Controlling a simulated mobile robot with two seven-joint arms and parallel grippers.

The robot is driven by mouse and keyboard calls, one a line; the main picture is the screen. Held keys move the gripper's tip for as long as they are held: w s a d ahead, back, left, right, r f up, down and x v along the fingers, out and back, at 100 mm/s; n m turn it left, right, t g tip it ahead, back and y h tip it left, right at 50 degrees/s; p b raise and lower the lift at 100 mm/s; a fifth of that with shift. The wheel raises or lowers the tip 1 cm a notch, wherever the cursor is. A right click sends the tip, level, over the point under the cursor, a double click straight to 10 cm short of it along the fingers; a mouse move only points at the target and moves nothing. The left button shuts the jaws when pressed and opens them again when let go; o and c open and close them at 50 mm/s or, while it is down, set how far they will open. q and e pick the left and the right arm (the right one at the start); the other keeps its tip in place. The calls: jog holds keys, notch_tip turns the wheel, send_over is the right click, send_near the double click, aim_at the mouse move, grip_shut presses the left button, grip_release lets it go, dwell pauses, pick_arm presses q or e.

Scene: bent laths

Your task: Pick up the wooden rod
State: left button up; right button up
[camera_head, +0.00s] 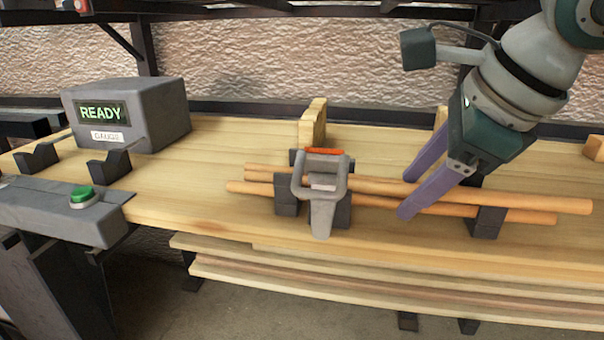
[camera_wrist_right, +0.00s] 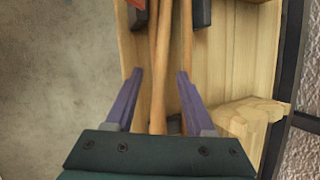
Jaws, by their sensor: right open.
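Several long wooden rods (camera_head: 540,200) lie side by side across dark support blocks (camera_head: 487,222) on the wooden bench. A grey clamp (camera_head: 322,200) with an orange top piece stands over them left of my gripper. My right gripper (camera_head: 406,197) is open and empty, its purple fingers pointing down and left at the rods' middle. In the right wrist view one rod (camera_wrist_right: 160,85) runs between the two fingers, and another (camera_wrist_right: 187,45) passes close to the right fingertip. I cannot tell how far the fingertips reach below the rods' tops. My left gripper is not in view.
A grey gauge box (camera_head: 165,115) reading READY stands at the back left, with dark V-shaped rests (camera_head: 110,165) before it. A green button (camera_head: 83,196) sits on a grey panel. A wooden block (camera_head: 313,122) stands behind the clamp. Bench (camera_head: 200,200) left of the rods is clear.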

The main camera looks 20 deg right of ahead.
grip_shut()
dwell(0.3)
dwell(1.1)
